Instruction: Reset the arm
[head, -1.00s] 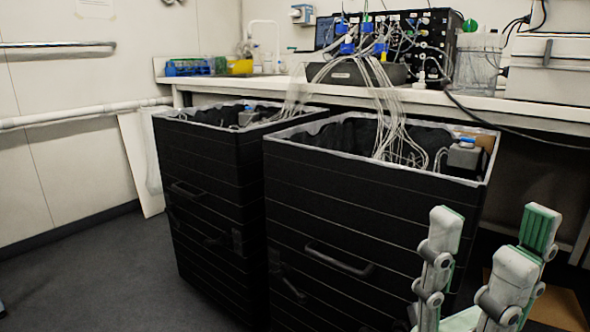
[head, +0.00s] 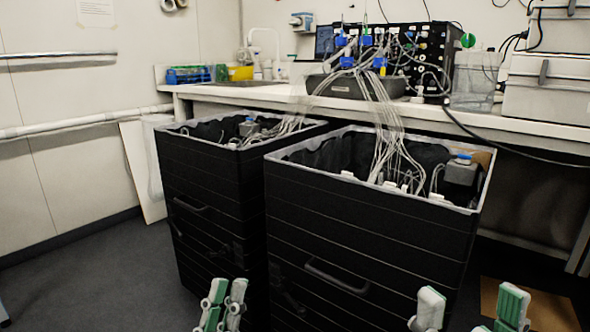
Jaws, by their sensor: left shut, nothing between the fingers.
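My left gripper (head: 227,286) shows at the bottom edge, left of centre, in front of the black bins. Its two grey and green fingers point up, close together, with nothing between them. My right gripper (head: 472,296) shows at the bottom right. Its fingers stand well apart with a clear gap and nothing visible between them. The lower parts of both grippers are cut off by the frame. Neither appears to hold anything.
Two tall black bins, a left one (head: 205,205) and a right one (head: 365,235), stand before a white bench (head: 225,94). Cables run from the bench equipment (head: 410,58) into them. A cardboard piece (head: 545,305) lies at right. Grey floor (head: 90,270) is clear at left.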

